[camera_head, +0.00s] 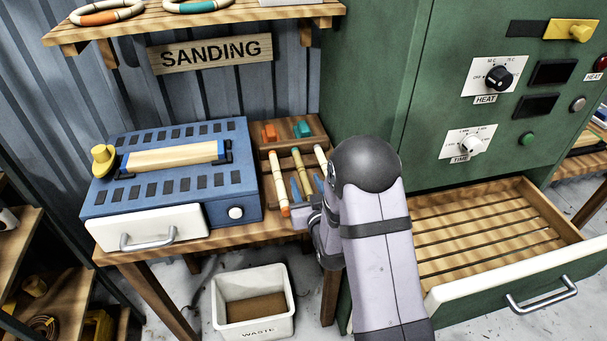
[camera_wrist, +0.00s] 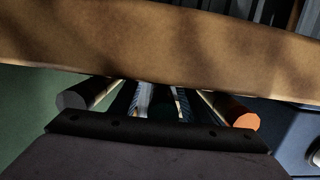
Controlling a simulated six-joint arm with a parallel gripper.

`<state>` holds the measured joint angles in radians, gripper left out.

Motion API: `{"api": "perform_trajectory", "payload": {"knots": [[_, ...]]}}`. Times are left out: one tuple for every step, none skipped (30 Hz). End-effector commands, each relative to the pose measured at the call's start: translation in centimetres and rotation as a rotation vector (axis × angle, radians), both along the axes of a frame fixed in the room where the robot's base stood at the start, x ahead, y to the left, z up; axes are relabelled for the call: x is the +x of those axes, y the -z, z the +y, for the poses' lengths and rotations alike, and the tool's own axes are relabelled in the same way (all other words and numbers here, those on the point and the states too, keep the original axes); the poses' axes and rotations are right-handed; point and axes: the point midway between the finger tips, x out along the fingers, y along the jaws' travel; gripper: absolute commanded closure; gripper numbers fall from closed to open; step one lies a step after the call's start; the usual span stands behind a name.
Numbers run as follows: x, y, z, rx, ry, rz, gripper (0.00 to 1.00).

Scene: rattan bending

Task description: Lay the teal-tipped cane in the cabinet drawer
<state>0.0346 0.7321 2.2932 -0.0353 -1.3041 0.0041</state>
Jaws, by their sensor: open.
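Several canes lie side by side on a wooden rack (camera_head: 290,141) on the sanding bench. The left cane (camera_head: 279,185) has an orange end. A tan middle cane (camera_head: 298,160) and a pale right cane (camera_head: 321,157) lie beside it. I cannot make out a teal tip on any cane. My gripper (camera_head: 305,186) is open at the near ends of the canes, partly hidden by my arm. In the wrist view an orange cane end (camera_wrist: 243,118) and a grey cane end (camera_wrist: 74,101) flank the fingers (camera_wrist: 158,102). The cabinet drawer (camera_head: 480,240) is pulled open, with an empty slatted floor.
A blue sanding machine (camera_head: 165,130) stands left of the rack. Orange (camera_head: 268,132) and teal (camera_head: 303,129) blocks sit at the rack's back. A white waste bin (camera_head: 252,302) is below the bench. The green cabinet (camera_head: 368,70) rises at the right, and a shelf (camera_head: 190,16) hangs above.

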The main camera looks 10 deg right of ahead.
Motion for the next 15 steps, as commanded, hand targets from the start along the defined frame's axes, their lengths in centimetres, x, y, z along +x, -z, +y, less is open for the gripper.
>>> {"api": "perform_trajectory", "payload": {"knots": [[0.31, -0.01, 0.02, 0.000, 0.000, 0.000, 0.58], [0.43, 0.02, 0.02, 0.000, 0.000, -0.001, 0.58], [0.55, 0.04, 0.02, 0.000, 0.000, -0.001, 0.58], [0.60, 0.06, 0.03, 0.000, 0.000, -0.001, 0.58], [0.62, 0.08, 0.03, 0.000, 0.000, -0.001, 0.58], [0.63, 0.10, 0.03, 0.000, 0.000, -0.001, 0.58], [0.62, 0.10, 0.02, 0.000, 0.000, -0.001, 0.58], [0.62, 0.11, 0.03, 0.000, 0.000, -0.001, 0.58], [0.61, 0.10, 0.03, 0.000, 0.000, -0.001, 0.58], [0.61, 0.11, 0.03, 0.000, 0.000, -0.001, 0.58], [0.61, 0.10, 0.03, 0.000, 0.000, -0.001, 0.63], [0.60, 0.10, 0.03, 0.000, 0.000, -0.001, 0.72], [0.60, 0.10, 0.03, 0.000, 0.000, -0.001, 0.79], [0.60, 0.10, 0.03, 0.000, 0.000, -0.001, 0.86], [0.59, 0.10, 0.03, 0.000, 0.000, -0.001, 0.96]]}}
